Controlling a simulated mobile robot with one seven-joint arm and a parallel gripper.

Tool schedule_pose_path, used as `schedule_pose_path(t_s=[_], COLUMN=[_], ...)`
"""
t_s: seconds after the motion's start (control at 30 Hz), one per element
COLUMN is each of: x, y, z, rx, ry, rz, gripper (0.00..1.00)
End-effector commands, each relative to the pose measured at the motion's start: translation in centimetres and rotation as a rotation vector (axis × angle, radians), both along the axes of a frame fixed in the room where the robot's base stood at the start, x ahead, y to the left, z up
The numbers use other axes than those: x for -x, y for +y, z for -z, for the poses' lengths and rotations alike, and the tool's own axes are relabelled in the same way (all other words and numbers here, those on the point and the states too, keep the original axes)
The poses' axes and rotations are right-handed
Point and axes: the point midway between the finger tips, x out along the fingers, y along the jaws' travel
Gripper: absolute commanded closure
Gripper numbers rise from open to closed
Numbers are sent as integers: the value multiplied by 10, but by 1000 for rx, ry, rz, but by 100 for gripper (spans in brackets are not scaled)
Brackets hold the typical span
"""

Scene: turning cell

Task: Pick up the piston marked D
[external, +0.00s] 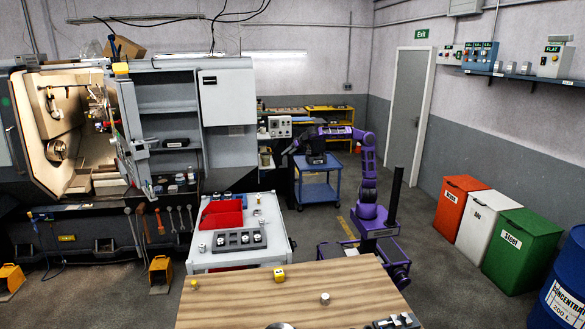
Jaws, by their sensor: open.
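Several small pale metallic cylinders, which may be the pistons, stand in a dark grey holder (239,247) on the white table (225,260). A similar pale cylinder (325,298) stands alone on the wooden table. Any letters on them are too small to read, so I cannot tell which is D. My purple arm is raised and bent to the left, with my gripper (291,149) above and beside the blue cart, well behind both tables. My gripper is open, away from the cylinders; its fingers are small and dark here.
A red bin (221,214) sits on the white table behind the holder. The wooden table (240,307) holds two yellow items and metal parts. The blue cart (318,190) stands left of my base. A lathe (60,140) fills the left; waste bins (517,250) line the right.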

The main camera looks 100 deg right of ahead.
Motion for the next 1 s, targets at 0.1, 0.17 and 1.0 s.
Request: schedule_pose_path(t_s=[0.1, 0.17, 1.0], x=[-9, -12, -87], y=[-3, -5, 275], z=[-21, -31, -4], rx=[35, 49, 245], ry=[-52, -77, -136], rz=[46, 68, -641], gripper=[20, 20, 20])
